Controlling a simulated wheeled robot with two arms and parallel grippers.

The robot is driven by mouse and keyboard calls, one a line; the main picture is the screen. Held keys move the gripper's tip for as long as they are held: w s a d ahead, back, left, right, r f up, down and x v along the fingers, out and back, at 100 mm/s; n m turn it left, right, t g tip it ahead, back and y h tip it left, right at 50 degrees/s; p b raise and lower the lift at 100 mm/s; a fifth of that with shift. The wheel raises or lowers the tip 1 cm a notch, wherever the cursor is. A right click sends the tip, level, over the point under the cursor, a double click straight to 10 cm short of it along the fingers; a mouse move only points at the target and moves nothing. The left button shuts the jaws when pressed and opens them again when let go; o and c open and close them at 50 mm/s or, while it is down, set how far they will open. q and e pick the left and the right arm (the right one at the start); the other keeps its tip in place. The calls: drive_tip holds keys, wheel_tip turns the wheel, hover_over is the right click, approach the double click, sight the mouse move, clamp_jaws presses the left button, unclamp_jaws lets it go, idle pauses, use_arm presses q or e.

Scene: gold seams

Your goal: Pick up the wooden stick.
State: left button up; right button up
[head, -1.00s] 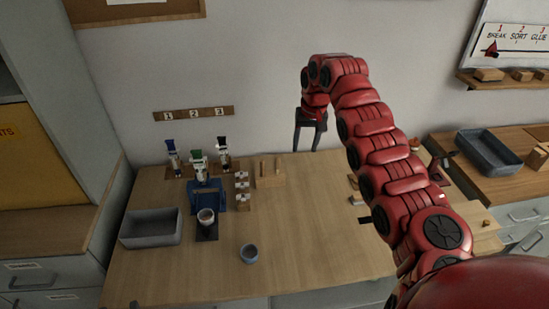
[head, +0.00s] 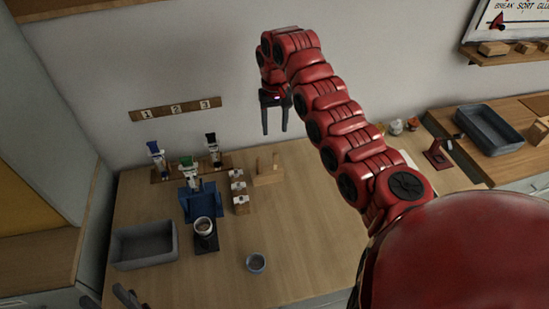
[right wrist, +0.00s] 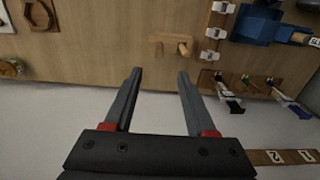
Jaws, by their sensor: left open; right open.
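A small wooden holder (head: 268,180) with upright wooden pegs stands at the back of the table; it also shows in the right wrist view (right wrist: 170,38). One of its pegs may be the wooden stick, but I cannot tell at this size. My right gripper (head: 274,132) is open and empty, raised above and behind the holder near the wall. In the right wrist view its spread fingers (right wrist: 160,74) point towards the holder, with a gap between. My left gripper (head: 100,295) is open at the bottom left corner, partly cut off.
A blue stand (head: 200,203), a cup on a dark base (head: 205,243), small white-topped blocks (head: 240,203) and several clamps stand left of the holder. A grey tray (head: 145,245) is at the left and a small grey bowl (head: 256,262) in front. The table's middle is clear.

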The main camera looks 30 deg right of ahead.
sight(275, 152)
wheel_tip(275, 152, down, 8)
drive_tip(key=shift+f+p, duration=0.25)
drive_tip(key=shift+p, duration=0.65)
drive_tip(key=shift+w+f+p, duration=0.1)
drive_tip(key=shift+f+p, duration=0.35)
drive_tip(key=shift+p, duration=0.05)
wheel_tip(275, 152, down, 4)
drive_tip(key=shift+r+p, duration=0.2)
drive_tip(key=shift+p, duration=0.65)
drive_tip(key=shift+d+f, duration=0.1)
drive_tip(key=shift+f, duration=0.3)
clamp_jaws()
